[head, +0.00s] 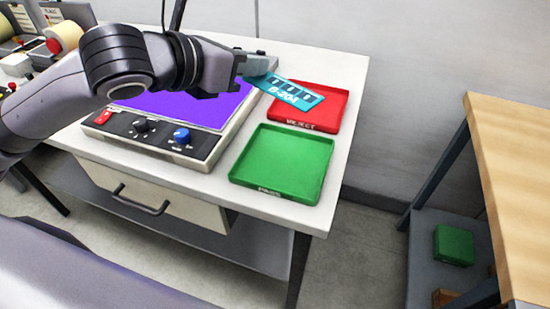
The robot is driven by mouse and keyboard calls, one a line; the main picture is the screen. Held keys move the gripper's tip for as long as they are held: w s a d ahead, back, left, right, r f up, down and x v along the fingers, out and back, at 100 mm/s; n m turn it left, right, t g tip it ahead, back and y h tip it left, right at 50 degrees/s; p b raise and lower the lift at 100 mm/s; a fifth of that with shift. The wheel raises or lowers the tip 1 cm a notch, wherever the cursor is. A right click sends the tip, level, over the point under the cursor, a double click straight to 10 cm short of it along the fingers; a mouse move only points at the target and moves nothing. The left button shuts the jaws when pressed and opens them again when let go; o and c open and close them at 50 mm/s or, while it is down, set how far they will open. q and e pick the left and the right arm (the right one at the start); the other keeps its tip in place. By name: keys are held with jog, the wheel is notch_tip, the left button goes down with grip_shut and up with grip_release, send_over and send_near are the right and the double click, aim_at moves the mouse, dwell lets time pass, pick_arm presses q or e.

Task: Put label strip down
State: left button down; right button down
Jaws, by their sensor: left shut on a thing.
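A blue-green label strip (292,94) printed B-204, with several dark windows, hangs from my left gripper (262,67). The gripper is shut on the strip's left end. From this view the strip overlaps the back left part of the red tray (338,116), marked REJECT. I cannot tell its exact height above that tray. A green tray (285,163) stands in front of the red one, and it is empty. My right gripper is not in view.
A device with a purple lit panel (190,112) and a blue knob (181,136) stands left of the trays on the white table (222,187). A wooden table (518,140) is at the right, with a green box (454,245) below it. Label rolls (62,37) sit at the far left.

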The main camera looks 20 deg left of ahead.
aim_at(256, 165)
pick_arm(q)
notch_tip(256, 165, down, 20)
jog(key=b, duration=0.4)
jog(key=shift+r, duration=0.25)
jog(key=shift+f, duration=0.15)
jog(key=c, duration=1.2)
grip_release()
jog(key=shift+o, duration=0.2)
